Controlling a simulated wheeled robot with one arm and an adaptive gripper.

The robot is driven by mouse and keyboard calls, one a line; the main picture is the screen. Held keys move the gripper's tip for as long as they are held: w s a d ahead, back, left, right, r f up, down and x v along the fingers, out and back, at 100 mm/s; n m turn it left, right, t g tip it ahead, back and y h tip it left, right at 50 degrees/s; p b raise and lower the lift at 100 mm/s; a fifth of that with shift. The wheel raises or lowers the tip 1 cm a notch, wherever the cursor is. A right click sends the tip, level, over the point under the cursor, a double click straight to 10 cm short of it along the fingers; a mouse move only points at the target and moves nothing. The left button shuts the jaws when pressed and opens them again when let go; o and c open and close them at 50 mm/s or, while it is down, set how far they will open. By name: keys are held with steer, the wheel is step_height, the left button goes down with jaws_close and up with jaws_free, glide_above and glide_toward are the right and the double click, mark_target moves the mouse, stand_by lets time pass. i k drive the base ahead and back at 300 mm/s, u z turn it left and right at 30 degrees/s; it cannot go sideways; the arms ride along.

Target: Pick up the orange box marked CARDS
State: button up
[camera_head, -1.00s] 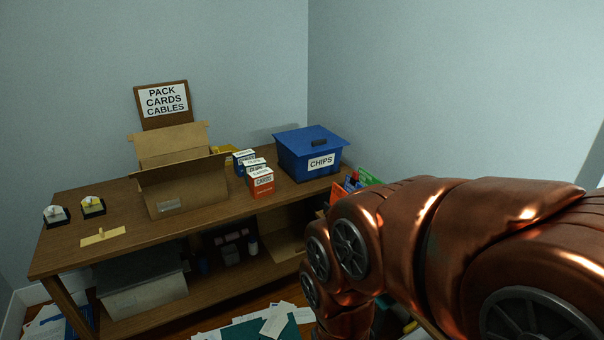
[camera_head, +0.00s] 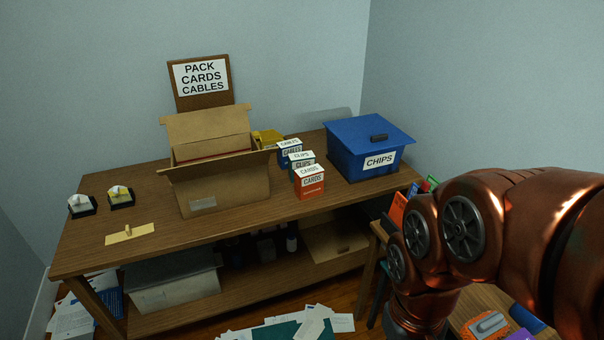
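The orange box marked CARDS (camera_head: 310,184) stands upright on the wooden table (camera_head: 245,222), near its front edge. It has a white top with the lettering. A box marked CLIPS (camera_head: 301,160) stands right behind it, and a blue box marked CABLES (camera_head: 289,151) stands behind that. My copper arm fills the right side of the view and bends down at its front. My gripper is out of the picture, and nothing is seen held.
An open cardboard box (camera_head: 225,190) stands left of the small boxes, before a PACK CARDS CABLES sign (camera_head: 201,79). A blue lidded CHIPS bin (camera_head: 345,160) stands to the right. Papers (camera_head: 318,322) lie on the floor.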

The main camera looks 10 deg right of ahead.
mark_target(308, 180)
steer(key=u, duration=0.7)
steer(key=i, duration=0.8)
steer(key=u, duration=0.9)
